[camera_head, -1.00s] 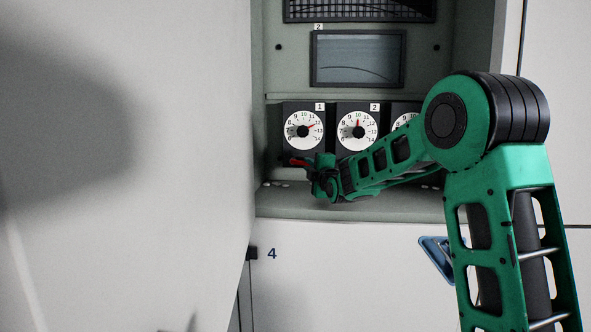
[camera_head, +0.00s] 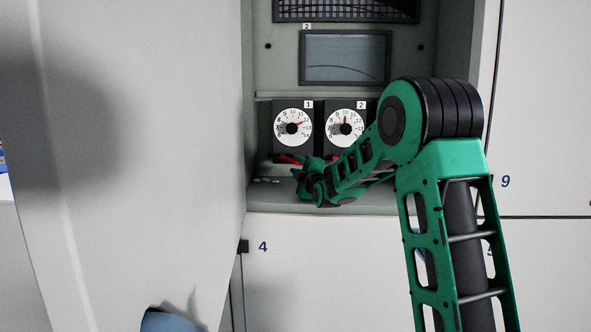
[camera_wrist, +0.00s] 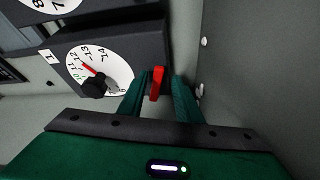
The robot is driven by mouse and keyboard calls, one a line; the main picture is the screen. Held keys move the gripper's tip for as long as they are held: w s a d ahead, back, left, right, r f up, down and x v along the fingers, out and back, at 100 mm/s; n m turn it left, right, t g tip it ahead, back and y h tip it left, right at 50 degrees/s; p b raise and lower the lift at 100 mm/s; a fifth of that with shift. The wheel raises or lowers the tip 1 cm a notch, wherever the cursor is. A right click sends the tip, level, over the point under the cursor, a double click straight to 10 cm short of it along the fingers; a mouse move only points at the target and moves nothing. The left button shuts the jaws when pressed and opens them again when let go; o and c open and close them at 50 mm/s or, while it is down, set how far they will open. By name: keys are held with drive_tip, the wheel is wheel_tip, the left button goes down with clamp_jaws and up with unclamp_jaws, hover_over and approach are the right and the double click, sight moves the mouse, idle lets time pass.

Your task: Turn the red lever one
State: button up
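Red lever one (camera_head: 290,159) sits below dial 1 (camera_head: 292,128) in the recessed panel. In the wrist view the red lever (camera_wrist: 157,84) stands between my two green fingertips, with a gap visible on each side. My gripper (camera_wrist: 159,88) is open around it; I cannot tell whether either finger touches it. In the head view my gripper (camera_head: 303,178) is at the lever's lower right, its fingers small and dark.
Dial 2 (camera_head: 345,129) and a second red lever (camera_head: 333,157) are to the right, partly behind my arm. A screen (camera_head: 345,58) is above. A large pale door (camera_head: 130,160) stands close on the left. A grey wall (camera_wrist: 255,60) is right of the fingers.

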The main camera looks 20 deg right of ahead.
drive_tip(key=shift+r, duration=0.15)
drive_tip(key=shift+r, duration=0.55)
drive_tip(key=s+a+r, duration=0.4)
drive_tip(key=a+r, duration=0.5)
drive_tip(key=a, duration=0.2)
drive_tip(key=shift+r, duration=0.35)
drive_tip(key=shift+d, duration=0.1)
